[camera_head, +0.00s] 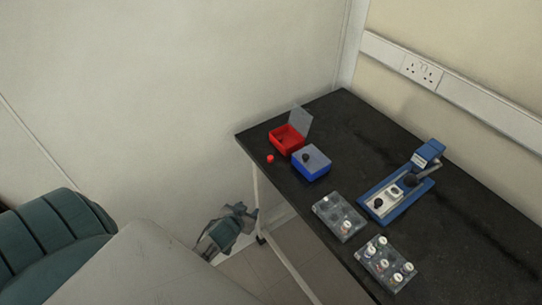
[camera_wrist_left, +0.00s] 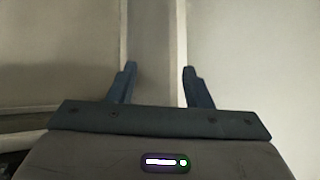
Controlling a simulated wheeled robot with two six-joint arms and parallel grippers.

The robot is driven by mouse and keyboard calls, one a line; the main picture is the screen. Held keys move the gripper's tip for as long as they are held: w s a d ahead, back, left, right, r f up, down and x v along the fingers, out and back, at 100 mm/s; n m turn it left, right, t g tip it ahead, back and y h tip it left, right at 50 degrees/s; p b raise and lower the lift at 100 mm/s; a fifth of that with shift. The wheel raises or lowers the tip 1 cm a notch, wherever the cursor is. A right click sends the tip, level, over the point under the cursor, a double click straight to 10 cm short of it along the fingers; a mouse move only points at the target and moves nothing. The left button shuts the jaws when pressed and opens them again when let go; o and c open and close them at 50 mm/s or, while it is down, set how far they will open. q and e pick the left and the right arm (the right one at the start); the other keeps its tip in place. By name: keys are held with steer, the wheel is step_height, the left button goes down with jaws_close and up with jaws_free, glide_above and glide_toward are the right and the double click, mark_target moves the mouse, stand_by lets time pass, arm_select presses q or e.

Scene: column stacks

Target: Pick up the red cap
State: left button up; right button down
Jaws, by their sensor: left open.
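The red cap (camera_head: 270,158) is a small red piece on the black table, near its left edge and just in front of the red box (camera_head: 287,138). My left gripper (camera_head: 240,209) is low beside the table's left edge, apart from the cap. In the left wrist view its two fingers (camera_wrist_left: 159,70) stand apart with nothing between them. The cap does not show in the left wrist view. My right gripper is not in view.
The red box has a raised clear lid. A blue box (camera_head: 311,172) stands beside it. The table's far right part is bare. A wall is behind.

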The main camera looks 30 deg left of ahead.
mark_target(269, 159)
arm_select(q)
step_height(269, 159, up, 17)
steer(key=w+d+t, duration=0.2)
steer(key=w+t, duration=0.1)
steer(key=shift+n, duration=0.3)
steer(key=p+x, duration=0.3)
steer(key=x, duration=0.7)
steer(key=shift+d+p, duration=0.2)
steer(key=shift+p, duration=0.2)
steer(key=shift+w+a+f, duration=0.1)
steer(key=shift+w+f, duration=0.1)
steer(key=shift+w, duration=0.1)
steer(key=shift+s, duration=0.1)
jaws_close()
